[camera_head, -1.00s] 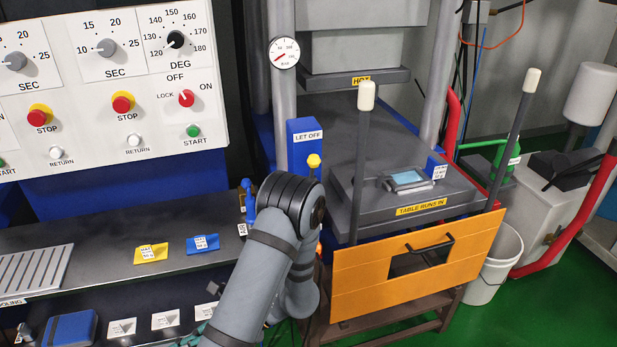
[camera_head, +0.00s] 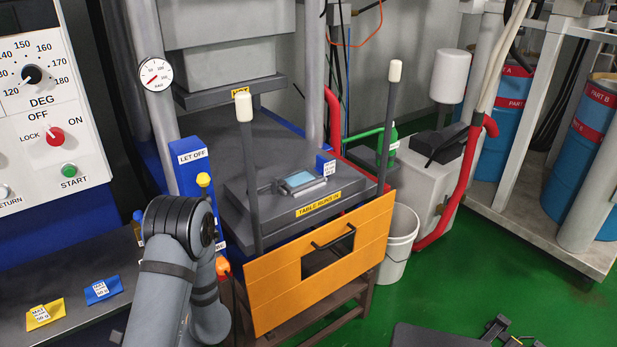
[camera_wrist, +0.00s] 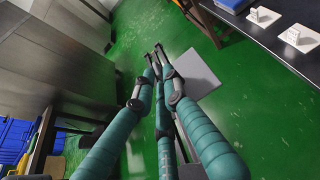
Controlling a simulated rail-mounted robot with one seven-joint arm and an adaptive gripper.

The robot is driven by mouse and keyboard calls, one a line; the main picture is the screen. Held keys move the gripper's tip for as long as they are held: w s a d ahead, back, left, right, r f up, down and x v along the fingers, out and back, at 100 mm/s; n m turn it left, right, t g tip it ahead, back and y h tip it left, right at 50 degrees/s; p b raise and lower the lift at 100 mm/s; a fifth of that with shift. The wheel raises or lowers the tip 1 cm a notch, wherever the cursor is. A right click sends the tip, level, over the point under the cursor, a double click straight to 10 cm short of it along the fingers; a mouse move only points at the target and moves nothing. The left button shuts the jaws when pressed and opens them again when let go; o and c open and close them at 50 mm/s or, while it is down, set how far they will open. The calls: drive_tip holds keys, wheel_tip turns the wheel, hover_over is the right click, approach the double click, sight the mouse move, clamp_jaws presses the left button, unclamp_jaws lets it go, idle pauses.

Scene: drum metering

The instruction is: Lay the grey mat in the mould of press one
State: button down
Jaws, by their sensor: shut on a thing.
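My gripper (camera_wrist: 161,64) shows in the wrist view, its teal fingers with dark tips closed together over the green floor. The grey mat (camera_wrist: 203,81) is a flat sheet at the fingertips, extending to their right. At the bottom edge of the head view, a dark grey flat piece (camera_head: 430,337) with dark jointed parts beside it appears to be the mat and fingertips, partly cut off. The press (camera_head: 235,60) has a mould (camera_head: 301,183) with a pale blue inside on its run-out table, well apart from my gripper. I cannot read the press's number.
An orange guard (camera_head: 270,278) with a handle stands before the press table, and two upright posts flank it. A white bucket (camera_head: 398,245) stands right of it. Yellow (camera_head: 43,315) and blue (camera_head: 103,289) packets lie on the left bench. Green floor is open at right.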

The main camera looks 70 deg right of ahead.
wheel_tip(320, 180, up, 8)
drive_tip(key=p, duration=0.8)
drive_tip(key=shift+f, duration=0.15)
